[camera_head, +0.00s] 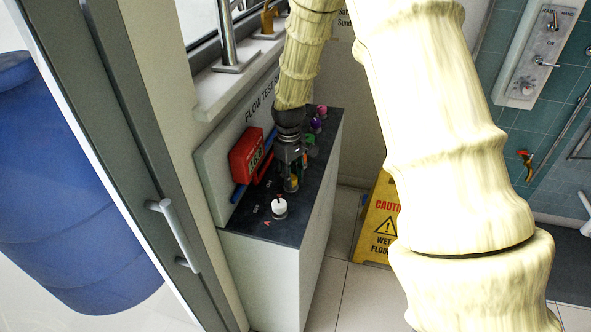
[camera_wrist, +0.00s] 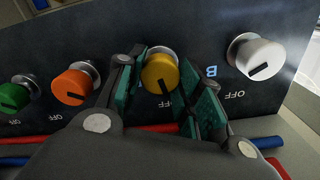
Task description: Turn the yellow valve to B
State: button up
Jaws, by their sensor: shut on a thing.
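The yellow valve (camera_wrist: 160,72) is a round knob on the dark bench top, in the middle of the wrist view. Its black mark points down, towards an OFF label. A blue letter B (camera_wrist: 211,71) is printed to its right, between it and the white valve. My gripper (camera_wrist: 166,80) has one green-padded finger on each side of the yellow knob and is shut on it. In the head view my gripper (camera_head: 290,178) reaches down onto the bench and partly hides the yellow valve (camera_head: 294,184).
A white valve (camera_wrist: 260,60) stands to the right; orange (camera_wrist: 76,84) and green (camera_wrist: 14,96) valves stand to the left. Red and blue pipes run along the bench. A red display box (camera_head: 247,156) is on the wall beside my gripper. A yellow caution sign (camera_head: 378,222) stands on the floor.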

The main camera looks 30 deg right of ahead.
jog(key=m, duration=0.3)
jog(key=m+p, duration=0.1)
jog(key=shift+d+m, duration=0.25)
jog(key=shift+m, duration=0.05)
jog(key=m+p, duration=0.1)
jog(key=m, duration=0.2)
jog(key=shift+m, duration=0.4)
jog(key=shift+o, duration=0.2)
jog(key=m+p, duration=0.1)
jog(key=m, duration=0.3)
jog(key=shift+f, duration=0.1)
jog(key=shift+f+m+p, duration=0.1)
jog(key=shift+m+p, duration=0.2)
jog(key=shift+m, duration=1.3)
jog(key=o, duration=1)
jog(key=shift+a, duration=0.1)
jog(key=shift+w, duration=0.1)
